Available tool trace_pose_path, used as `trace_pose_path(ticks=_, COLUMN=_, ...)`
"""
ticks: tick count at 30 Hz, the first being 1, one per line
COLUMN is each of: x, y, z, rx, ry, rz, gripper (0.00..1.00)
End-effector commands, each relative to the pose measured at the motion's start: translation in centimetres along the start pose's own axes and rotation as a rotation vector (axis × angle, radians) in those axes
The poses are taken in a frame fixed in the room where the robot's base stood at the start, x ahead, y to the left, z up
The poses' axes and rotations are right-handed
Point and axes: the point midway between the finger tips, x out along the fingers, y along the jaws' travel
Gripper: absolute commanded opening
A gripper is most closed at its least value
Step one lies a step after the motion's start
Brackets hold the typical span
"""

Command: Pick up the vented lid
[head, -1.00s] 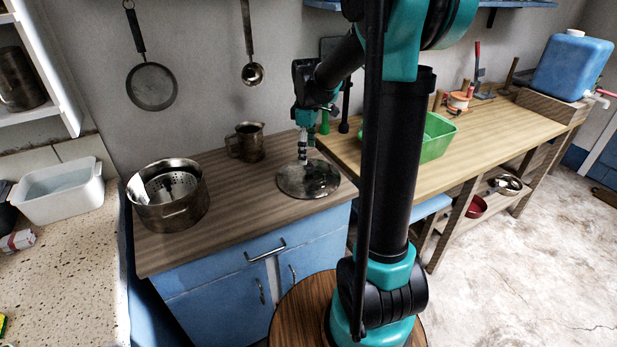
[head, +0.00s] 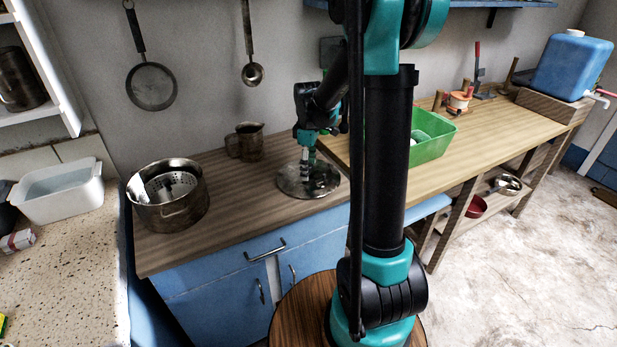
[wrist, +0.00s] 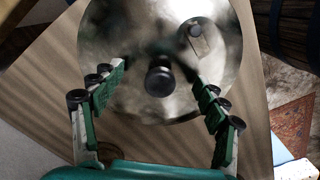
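The vented lid (head: 290,181) is a round, shiny metal disc lying on the wooden counter in the head view. In the wrist view the lid (wrist: 125,40) fills the upper middle, with a black knob (wrist: 159,77) at its centre and a small rounded fitting (wrist: 196,36) near its upper right. My gripper (wrist: 161,78) is open, with one finger on each side of the knob and gaps between the fingers and the knob. In the head view my gripper (head: 309,178) is over the lid and hides part of it. The height between fingertips and lid is hard to tell.
A metal pot (head: 168,208) with a perforated insert stands left on the counter (head: 235,215). A metal jug (head: 247,141) stands behind, near the wall. A green tub (head: 433,142) is on the bench at right. Bare counter lies between pot and lid.

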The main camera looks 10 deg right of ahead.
Motion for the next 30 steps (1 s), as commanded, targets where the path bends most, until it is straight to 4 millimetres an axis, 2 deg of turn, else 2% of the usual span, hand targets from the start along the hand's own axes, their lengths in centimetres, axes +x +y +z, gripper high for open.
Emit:
trace_pose_path(ticks=2, x=-0.01, y=0.0, z=0.0, rx=0.0, ry=0.0, rz=0.0, gripper=0.59)
trace_pose_path(ticks=16, x=0.03, y=-0.02, z=0.01, rx=0.0, ry=0.0, rz=0.0, gripper=0.01)
trace_pose_path(ticks=30, x=-0.47, y=-0.06, z=0.02, rx=0.0, ry=0.0, rz=-0.001, gripper=0.0)
